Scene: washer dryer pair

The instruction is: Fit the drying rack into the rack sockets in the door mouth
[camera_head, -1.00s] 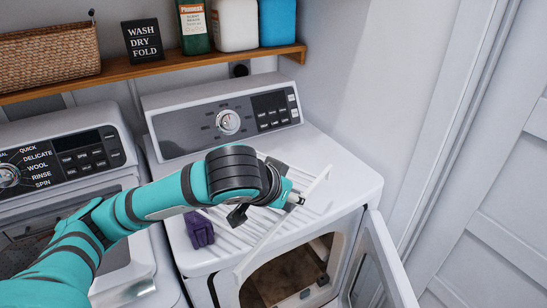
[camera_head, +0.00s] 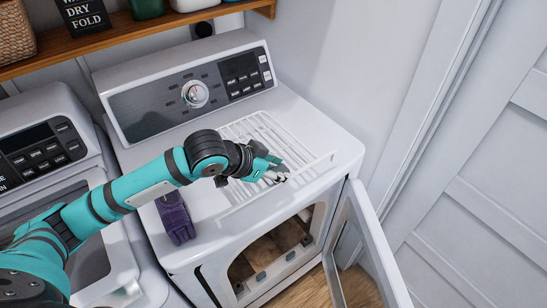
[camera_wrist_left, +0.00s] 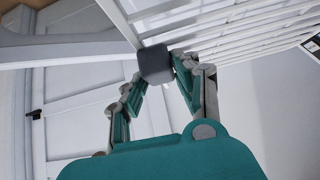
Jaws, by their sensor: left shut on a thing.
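The white wire drying rack (camera_head: 262,133) is over the dryer's top, its slats running back from a front bar. In the left wrist view its slats (camera_wrist_left: 235,38) cross the top. My left gripper (camera_head: 277,173) is at the rack's front side, shut on a dark grey block (camera_wrist_left: 156,64) that appears to be its grip; the gripper also shows in the wrist view (camera_wrist_left: 160,82). I cannot tell if the rack touches the top. The dryer's door mouth (camera_head: 232,271) is open below. Small light grey blocks, possibly rack sockets (camera_head: 261,277), sit on its lower rim. My right gripper is out of view.
The dryer door (camera_head: 372,245) is swung open to the right of the mouth. The washer (camera_head: 55,150) stands at left, a wooden shelf (camera_head: 130,38) behind. A white panelled door (camera_head: 490,190) is at right.

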